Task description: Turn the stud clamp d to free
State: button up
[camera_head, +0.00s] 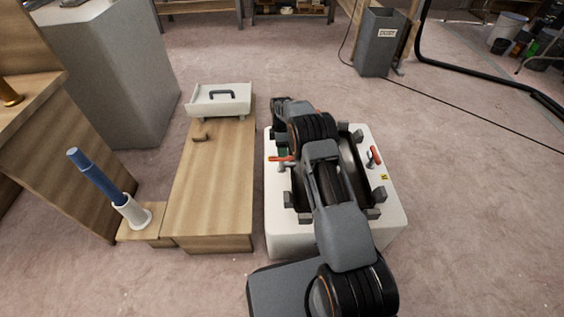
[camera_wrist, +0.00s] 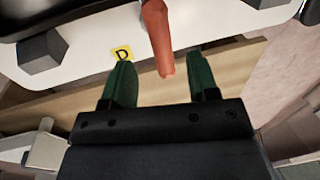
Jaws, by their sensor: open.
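The stud clamp d shows in the wrist view as an orange-red lever handle (camera_wrist: 158,38), with a yellow label D (camera_wrist: 122,53) on the white surface beside it. In the head view its handle (camera_head: 281,159) is at the left edge of the white box (camera_head: 287,240) and points outward over that edge. My gripper (camera_wrist: 162,68) is open. Its two green fingers stand one on each side of the handle's free end, with gaps visible on both sides. In the head view my arm covers much of the box, and the clamp's stud is hard to see.
Another red-handled clamp (camera_head: 374,156) is on the right side, with a yellow label. A wooden bench (camera_head: 213,195) with a white handled tray (camera_head: 220,102) stands close at left.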

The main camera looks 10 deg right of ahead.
aim_at(282, 159)
jog(key=shift+s+a+f+b, duration=0.1)
jog(key=shift+s+f+b, duration=0.15)
jog(key=shift+f, duration=0.7)
jog(key=shift+s+d+f+b, duration=0.1)
jog(key=shift+f+b, duration=0.15)
jog(key=shift+f, duration=0.65)
jog(key=shift+s+a+f+b, duration=0.1)
jog(key=shift+s+f+b, duration=0.15)
jog(key=shift+f, duration=0.7)
jog(key=c, duration=0.9)
